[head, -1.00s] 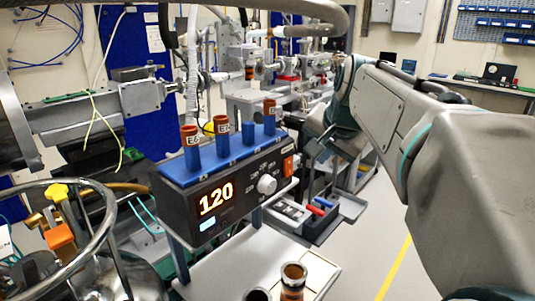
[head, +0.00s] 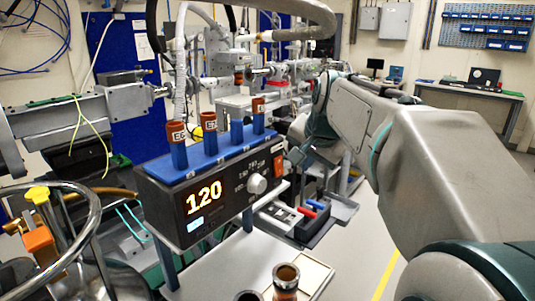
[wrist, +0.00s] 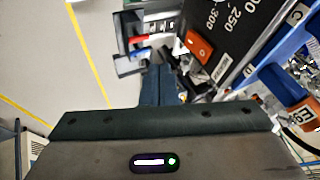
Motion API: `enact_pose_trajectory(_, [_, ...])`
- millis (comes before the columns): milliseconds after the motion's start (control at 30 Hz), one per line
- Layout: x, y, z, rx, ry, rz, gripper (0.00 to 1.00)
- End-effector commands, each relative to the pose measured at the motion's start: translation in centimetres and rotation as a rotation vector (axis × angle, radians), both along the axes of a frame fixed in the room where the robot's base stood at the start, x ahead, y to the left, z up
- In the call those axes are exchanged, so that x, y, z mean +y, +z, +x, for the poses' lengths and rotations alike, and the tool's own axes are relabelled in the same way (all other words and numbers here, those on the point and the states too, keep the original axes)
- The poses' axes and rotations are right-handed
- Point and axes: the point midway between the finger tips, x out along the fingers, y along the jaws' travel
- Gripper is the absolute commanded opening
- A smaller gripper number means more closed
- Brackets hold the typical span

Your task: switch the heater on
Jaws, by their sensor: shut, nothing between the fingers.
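The heater (head: 170,215) is a black box with a blue top, a lit display reading 120, a round grey knob (head: 257,184) and an orange switch (head: 278,166) at the right end of its front panel.
Tubes with brown caps (head: 176,133) stand in the heater's blue top. Brown jars (head: 286,277) stand on the shelf (head: 215,270) in front. A metal ring (head: 75,240) is at left. Floor at right is clear.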

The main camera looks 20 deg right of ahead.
Motion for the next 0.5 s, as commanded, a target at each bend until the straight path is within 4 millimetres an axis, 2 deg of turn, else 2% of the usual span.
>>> enact_pose_trajectory(33, [0.0, -1.1, 0.6, 0.006, 0.0, 0.001, 0.0])
enact_pose_trajectory(267, [-0.3, -5.0, 3.4, 0.004, 0.0, 0.0, 0.0])
enact_pose_trajectory(500, [1.6, -5.0, 6.0, 0.002, 0.002, 0.0, 0.0])
